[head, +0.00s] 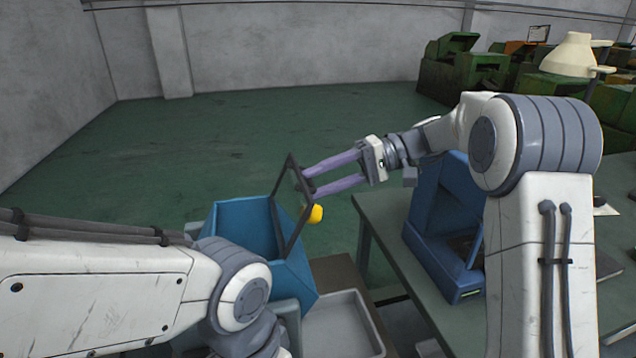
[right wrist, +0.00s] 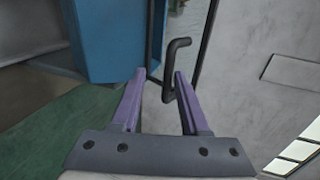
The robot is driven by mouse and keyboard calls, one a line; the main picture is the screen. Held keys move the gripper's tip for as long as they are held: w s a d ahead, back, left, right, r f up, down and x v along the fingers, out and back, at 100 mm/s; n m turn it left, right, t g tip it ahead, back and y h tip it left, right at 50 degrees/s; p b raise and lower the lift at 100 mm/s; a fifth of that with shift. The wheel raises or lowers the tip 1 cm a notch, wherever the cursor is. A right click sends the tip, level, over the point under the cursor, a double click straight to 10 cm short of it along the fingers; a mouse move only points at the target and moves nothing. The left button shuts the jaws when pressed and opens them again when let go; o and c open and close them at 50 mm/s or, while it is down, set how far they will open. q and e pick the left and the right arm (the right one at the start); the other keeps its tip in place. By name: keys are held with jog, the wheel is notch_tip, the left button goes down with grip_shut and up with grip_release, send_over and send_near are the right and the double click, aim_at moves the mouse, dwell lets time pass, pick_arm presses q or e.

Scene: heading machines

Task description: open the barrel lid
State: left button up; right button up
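The blue barrel (head: 245,222) stands at the lower centre of the head view, a faceted tub. Its lid (head: 278,222), a dark-rimmed panel, stands raised and steeply tilted at the barrel's right side. My right gripper (head: 309,183) reaches to the lid from the right, its two purple fingers apart. In the right wrist view, a dark bent handle (right wrist: 172,72) lies at and between the fingertips of the gripper (right wrist: 160,76), with gaps showing beside it. The blue barrel (right wrist: 112,40) shows behind. My left arm crosses the lower left; its gripper is out of sight.
A grey tray (head: 342,325) lies right of the barrel. A green table (head: 390,235) with a blue machine (head: 435,225) stands further right. Green machines (head: 465,65) stand at the back. The floor behind the barrel is clear.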

jog(key=v, duration=0.9)
jog(key=shift+d+b, duration=0.3)
jog(key=shift+d, duration=0.05)
jog(key=shift+f, duration=0.1)
